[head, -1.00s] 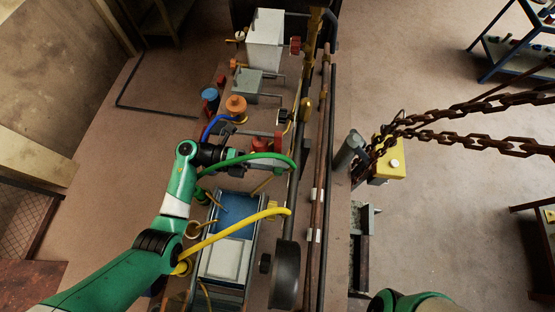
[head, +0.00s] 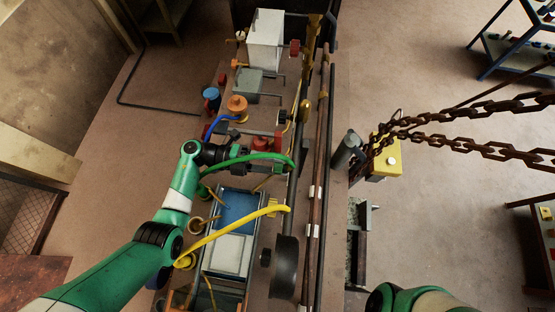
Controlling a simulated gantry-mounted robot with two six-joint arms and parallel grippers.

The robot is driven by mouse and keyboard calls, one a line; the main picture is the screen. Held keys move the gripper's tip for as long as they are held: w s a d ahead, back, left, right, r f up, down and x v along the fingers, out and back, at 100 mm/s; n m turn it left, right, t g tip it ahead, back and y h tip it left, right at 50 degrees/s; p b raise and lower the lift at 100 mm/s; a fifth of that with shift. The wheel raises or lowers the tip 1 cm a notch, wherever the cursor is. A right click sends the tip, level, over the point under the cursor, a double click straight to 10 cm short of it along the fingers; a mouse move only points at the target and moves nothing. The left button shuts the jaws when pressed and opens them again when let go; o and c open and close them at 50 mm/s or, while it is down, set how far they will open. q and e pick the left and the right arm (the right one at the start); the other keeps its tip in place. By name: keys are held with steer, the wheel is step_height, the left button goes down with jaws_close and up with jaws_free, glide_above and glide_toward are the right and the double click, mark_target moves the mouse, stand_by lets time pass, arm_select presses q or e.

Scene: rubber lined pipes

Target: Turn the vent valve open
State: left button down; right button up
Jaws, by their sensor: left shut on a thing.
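My left gripper (head: 262,155) reaches over the pipe bench in the head view, beside a red valve part (head: 263,142). Its jaws are shut and seem to be on this red valve; the green hose and the gripper body hide the exact contact. I cannot tell from a label whether this is the vent valve or how far it is turned. My right arm shows only as a green link at the bottom right; its gripper is out of view.
A green hose (head: 240,157) and a yellow hose (head: 232,227) arch close to my left arm. An orange cap (head: 237,104) and a blue cap (head: 211,94) stand behind. Long pipes (head: 320,170) run along the right side. Rusty chains (head: 460,142) hold a yellow block (head: 387,160).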

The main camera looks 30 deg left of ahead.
arm_select(q)
steer(key=shift+c, duration=1.4)
jaws_free()
steer(key=shift+a, duration=0.1)
steer(key=b+v, duration=0.2)
steer(key=v, duration=0.9)
steer(key=shift+a, duration=0.2)
steer(key=shift+s, duration=0.1)
